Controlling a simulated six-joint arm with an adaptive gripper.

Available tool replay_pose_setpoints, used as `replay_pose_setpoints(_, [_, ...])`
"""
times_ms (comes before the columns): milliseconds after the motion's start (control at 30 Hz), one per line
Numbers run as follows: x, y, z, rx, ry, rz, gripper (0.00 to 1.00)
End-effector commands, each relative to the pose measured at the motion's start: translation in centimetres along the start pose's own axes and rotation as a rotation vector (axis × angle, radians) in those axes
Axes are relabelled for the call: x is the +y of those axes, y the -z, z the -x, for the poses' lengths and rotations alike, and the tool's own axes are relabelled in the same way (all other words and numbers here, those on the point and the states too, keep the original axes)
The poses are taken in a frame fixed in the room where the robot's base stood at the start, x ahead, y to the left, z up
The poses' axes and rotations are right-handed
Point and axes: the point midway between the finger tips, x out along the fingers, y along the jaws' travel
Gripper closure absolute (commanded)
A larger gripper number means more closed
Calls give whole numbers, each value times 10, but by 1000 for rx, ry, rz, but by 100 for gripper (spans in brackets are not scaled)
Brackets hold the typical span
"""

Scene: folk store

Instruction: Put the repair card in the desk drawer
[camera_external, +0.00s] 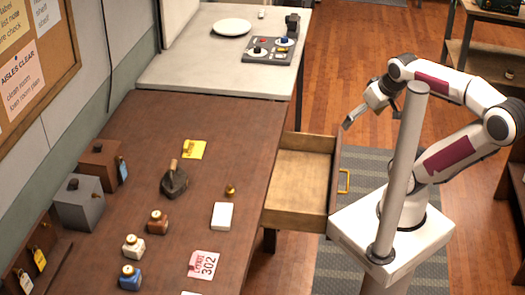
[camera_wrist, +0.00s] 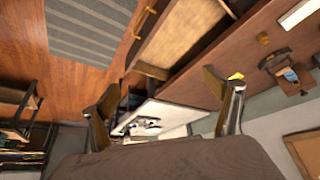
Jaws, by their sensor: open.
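The desk drawer (camera_external: 300,180) is pulled out from the brown desk and looks empty; it also shows in the wrist view (camera_wrist: 188,40). A yellow card (camera_external: 194,150) lies on the desk, and a pink-and-white tag marked 302 (camera_external: 203,265) lies near the front. I cannot tell which one is the repair card. A bit of yellow shows behind a fingertip in the wrist view. My gripper (camera_external: 371,116) is open and empty, raised beyond the drawer's far right corner, away from the cards; its fingers spread wide in the wrist view (camera_wrist: 158,92).
On the desk are a dark iron-like tool (camera_external: 174,182), a small brass object (camera_external: 230,190), a white block (camera_external: 222,216), several bottles (camera_external: 133,246) and small boxes (camera_external: 80,205). A pale counter (camera_external: 190,75) adjoins behind. A grey post (camera_external: 403,170) stands near my arm.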

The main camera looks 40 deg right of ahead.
Motion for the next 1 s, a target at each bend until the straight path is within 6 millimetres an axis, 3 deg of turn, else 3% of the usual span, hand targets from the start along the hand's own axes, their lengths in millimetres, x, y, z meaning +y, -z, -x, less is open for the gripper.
replay_pose_setpoints(167, [-4, 1, -1, -6, 13, -10, 11])
replay_pose_setpoints(367, [-23, 7, -8, -43, 79, -64, 11])
replay_pose_setpoints(1000, [-140, 60, -41, -288, 445, -471, 11])
